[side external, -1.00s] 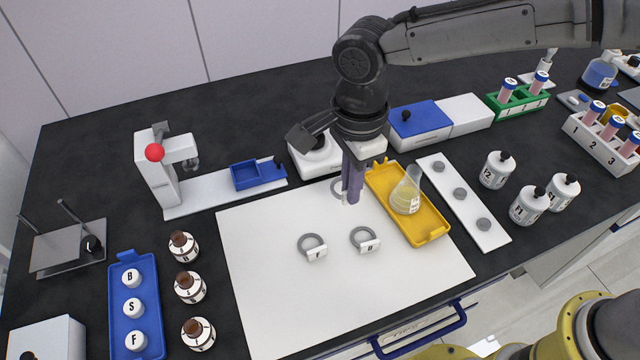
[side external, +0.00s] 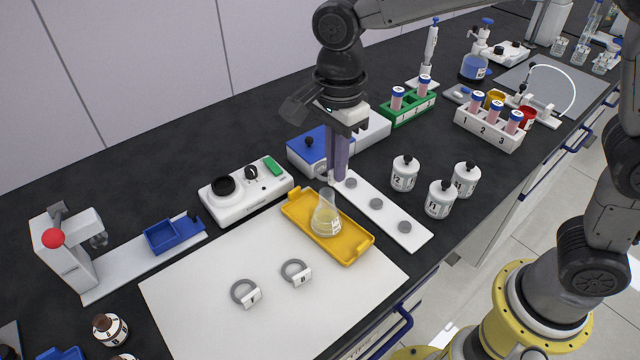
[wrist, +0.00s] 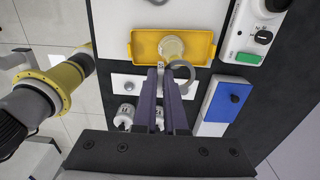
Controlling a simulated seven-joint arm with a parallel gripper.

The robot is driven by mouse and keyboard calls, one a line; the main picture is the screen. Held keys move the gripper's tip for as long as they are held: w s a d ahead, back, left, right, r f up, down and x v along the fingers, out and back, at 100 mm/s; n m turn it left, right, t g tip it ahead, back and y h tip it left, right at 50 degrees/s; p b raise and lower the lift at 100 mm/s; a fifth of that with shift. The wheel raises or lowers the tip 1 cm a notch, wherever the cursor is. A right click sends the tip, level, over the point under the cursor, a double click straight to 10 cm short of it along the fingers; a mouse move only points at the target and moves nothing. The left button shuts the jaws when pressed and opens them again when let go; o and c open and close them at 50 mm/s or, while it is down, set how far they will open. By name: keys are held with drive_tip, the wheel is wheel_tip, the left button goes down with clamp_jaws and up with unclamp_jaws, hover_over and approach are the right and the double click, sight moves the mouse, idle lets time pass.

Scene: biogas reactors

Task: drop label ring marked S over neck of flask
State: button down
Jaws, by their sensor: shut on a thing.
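The flask (side external: 326,222) is conical with pale yellow liquid. It stands upright in the yellow tray (side external: 357,249); the wrist view shows it from above (wrist: 173,47). My gripper (side external: 337,180) points down behind the flask, near the white strip. In the wrist view my gripper (wrist: 160,74) is shut on a grey label ring (wrist: 187,82), which sticks out to the right of the fingers. Its letter is not readable. The ring appears beside the flask, not around its neck. In the side view the fingers mostly hide it. Two other label rings (side external: 243,293) (side external: 295,272) lie on the white mat.
The white mat (side external: 200,310) lies left of the tray. A white strip with grey discs (side external: 390,215) is to the right, with several white bottles (side external: 441,200) beyond. A white stirrer-like device (side external: 245,192) and a blue-topped box (side external: 308,150) stand behind.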

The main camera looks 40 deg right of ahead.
drive_tip(key=shift+f, duration=2.05)
drive_tip(key=shift+f, duration=1.25)
idle(0.5)
drive_tip(key=shift+f, duration=0.2)
drive_tip(key=shift+s+d+f, duration=0.1)
drive_tip(key=shift+s+f, duration=0.05)
drive_tip(key=shift+f, duration=1.1)
drive_tip(key=c, duration=1.1)
unclamp_jaws()
drive_tip(key=shift+o, duration=0.2)
drive_tip(key=shift+w+r, duration=0.2)
drive_tip(key=shift+r, duration=3.55)
